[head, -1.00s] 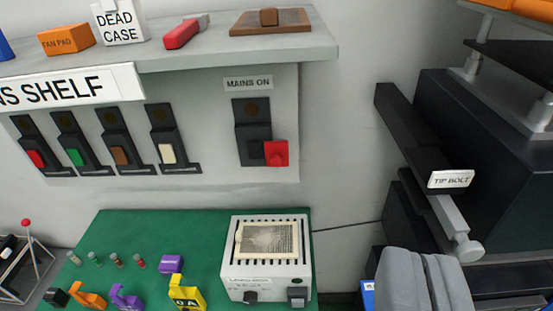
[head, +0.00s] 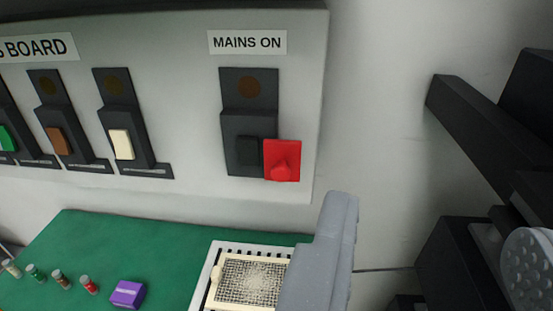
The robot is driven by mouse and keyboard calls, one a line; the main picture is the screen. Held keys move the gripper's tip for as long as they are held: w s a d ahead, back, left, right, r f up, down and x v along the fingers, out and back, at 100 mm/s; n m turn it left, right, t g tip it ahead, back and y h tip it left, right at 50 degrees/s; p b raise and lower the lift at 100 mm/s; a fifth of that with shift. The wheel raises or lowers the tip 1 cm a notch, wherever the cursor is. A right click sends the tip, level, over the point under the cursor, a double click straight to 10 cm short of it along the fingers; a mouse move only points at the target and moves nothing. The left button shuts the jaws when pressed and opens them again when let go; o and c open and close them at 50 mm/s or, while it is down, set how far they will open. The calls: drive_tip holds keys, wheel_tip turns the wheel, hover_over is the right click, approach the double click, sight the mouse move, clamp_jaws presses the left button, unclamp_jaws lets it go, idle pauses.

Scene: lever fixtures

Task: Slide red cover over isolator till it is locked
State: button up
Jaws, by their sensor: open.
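The isolator (head: 248,110) is a dark upright unit on the pale board, under a "MAINS ON" label, with a brown round spot at its top. A black switch block (head: 249,150) sits on its lower part. The red cover (head: 282,160) is a square plate with a raised knob, at the lower right of the isolator. It sits beside the black block, which remains visible. My gripper (head: 437,220) is open and empty, lower right of the cover. Its left grey finger is below and right of the cover; its right dotted pad is at the picture's right edge.
Several other switches (head: 122,144) line the board to the left. Dark equipment (head: 480,130) stands at right.

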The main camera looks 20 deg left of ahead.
drive_tip(key=w+a+f+n+y, duration=0.15)
drive_tip(key=w+a+f, duration=0.25)
drive_tip(key=f, duration=0.4)
drive_tip(key=y+p, duration=0.1)
drive_tip(key=y, duration=0.2)
approach(280, 175)
drive_tip(key=shift+n+h, duration=0.25)
drive_tip(key=shift+n, duration=0.1)
drive_tip(key=p+x, duration=0.1)
drive_tip(key=x, duration=0.8)
drive_tip(key=shift+a+p, duration=0.1)
drive_tip(key=shift+p, duration=0.2)
